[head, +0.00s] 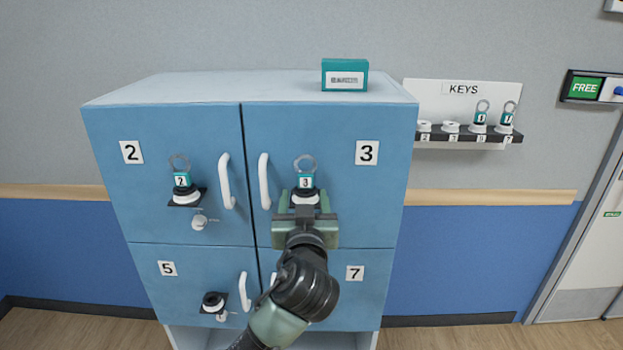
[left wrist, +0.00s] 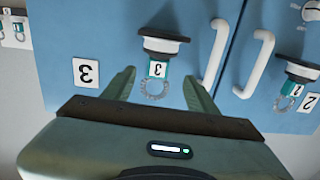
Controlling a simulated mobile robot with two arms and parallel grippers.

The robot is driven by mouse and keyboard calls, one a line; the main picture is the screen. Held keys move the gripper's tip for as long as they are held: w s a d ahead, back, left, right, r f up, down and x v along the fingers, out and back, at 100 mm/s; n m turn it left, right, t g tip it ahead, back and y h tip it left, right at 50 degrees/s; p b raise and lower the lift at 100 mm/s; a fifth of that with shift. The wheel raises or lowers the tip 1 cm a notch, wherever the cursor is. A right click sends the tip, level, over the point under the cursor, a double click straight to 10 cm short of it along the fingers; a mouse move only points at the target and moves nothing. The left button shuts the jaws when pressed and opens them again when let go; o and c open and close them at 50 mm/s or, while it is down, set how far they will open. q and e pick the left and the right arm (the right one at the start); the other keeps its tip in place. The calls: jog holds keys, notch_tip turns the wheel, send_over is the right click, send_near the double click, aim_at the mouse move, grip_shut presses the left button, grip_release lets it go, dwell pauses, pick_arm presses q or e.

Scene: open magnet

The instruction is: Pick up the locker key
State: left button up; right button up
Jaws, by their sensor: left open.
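The locker key with tag 3 (head: 306,180) stands in the holder on locker door 3, its ring upward. It also shows in the left wrist view (left wrist: 157,70), upside down, with its ring (left wrist: 155,90) between the fingers. My left gripper (head: 304,196) is open in front of door 3, its fingers on either side of the key and not closed on it. The holder below the key is partly hidden by my gripper in the head view. A key with tag 2 (head: 181,180) stands in the holder on door 2. My right gripper is not in view.
The blue locker (head: 330,122) has white door handles (head: 264,181) close left of my gripper. A teal box (head: 345,75) sits on top. A KEYS rack (head: 465,135) on the wall at right holds two keys. Door 5 has an empty-looking holder (head: 213,301).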

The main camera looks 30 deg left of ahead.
aim_at(305, 180)
pick_arm(q)
jog(key=shift+w+a+r, duration=0.25)
jog(key=shift+r, duration=0.2)
jog(key=p+x, duration=0.3)
jog(key=x, duration=0.3)
jog(key=shift+w+d+p, duration=0.1)
jog(key=shift+w+p, duration=0.1)
jog(key=shift+p, duration=0.2)
jog(key=shift+w+a+f, duration=0.2)
jog(key=shift+w+a, duration=0.1)
jog(key=shift+w, duration=0.1)
grip_shut()
